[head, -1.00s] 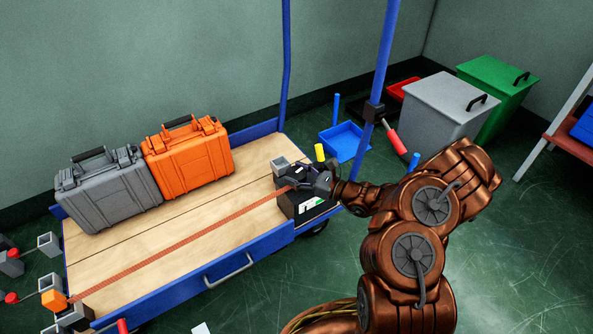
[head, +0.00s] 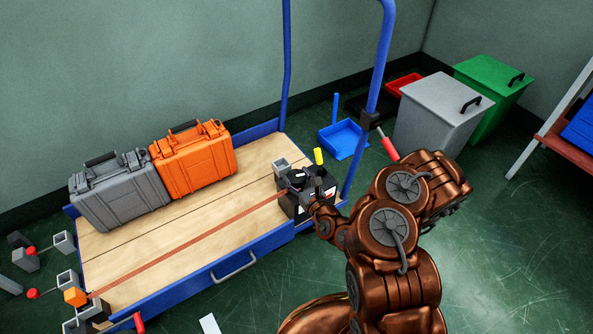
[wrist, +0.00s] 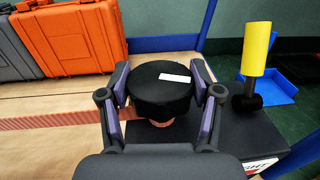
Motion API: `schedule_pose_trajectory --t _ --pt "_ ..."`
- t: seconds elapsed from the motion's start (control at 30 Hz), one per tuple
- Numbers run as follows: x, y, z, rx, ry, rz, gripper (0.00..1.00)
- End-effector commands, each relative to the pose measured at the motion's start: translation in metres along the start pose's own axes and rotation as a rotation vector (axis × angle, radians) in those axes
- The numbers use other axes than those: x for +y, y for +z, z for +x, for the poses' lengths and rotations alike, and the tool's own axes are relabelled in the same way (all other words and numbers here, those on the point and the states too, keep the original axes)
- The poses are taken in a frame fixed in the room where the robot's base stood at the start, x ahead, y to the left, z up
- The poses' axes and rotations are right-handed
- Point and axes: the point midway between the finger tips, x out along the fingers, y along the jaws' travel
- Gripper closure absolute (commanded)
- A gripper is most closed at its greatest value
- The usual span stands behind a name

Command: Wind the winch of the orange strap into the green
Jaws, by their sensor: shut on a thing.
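The orange strap (head: 185,245) runs flat and straight along the cart deck to the winch (head: 300,208), a black box at the cart's right end. It also shows in the wrist view (wrist: 60,117). The winch carries a round black knob (wrist: 160,85) with a white mark on top. My gripper (wrist: 160,97) is shut on this knob, one finger on each side. In the head view my gripper (head: 308,183) is small and dark against the winch.
A grey case (head: 120,195) and an orange case (head: 195,158) stand on the wooden deck behind the strap. The cart's blue upright (head: 377,75) rises close behind my arm. A blue tray (head: 343,139) and lidded grey (head: 440,112) and green (head: 500,90) bins stand beyond.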

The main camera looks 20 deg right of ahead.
Motion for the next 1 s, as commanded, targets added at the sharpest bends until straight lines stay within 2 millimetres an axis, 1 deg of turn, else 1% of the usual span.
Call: schedule_pose_trajectory --t 0.2,0.4,0.97,1.0 --pt "0.0017 0.0006 -0.0003 0.001 -0.106 0.003 0.71" --pt "0.0001 0.0002 0.0001 -0.001 -0.167 0.002 0.71" --pt "-0.0007 0.0007 0.0007 -0.004 -0.192 0.0 0.71" --pt "-0.0007 0.0007 0.0007 -0.004 -0.192 0.0 0.34"
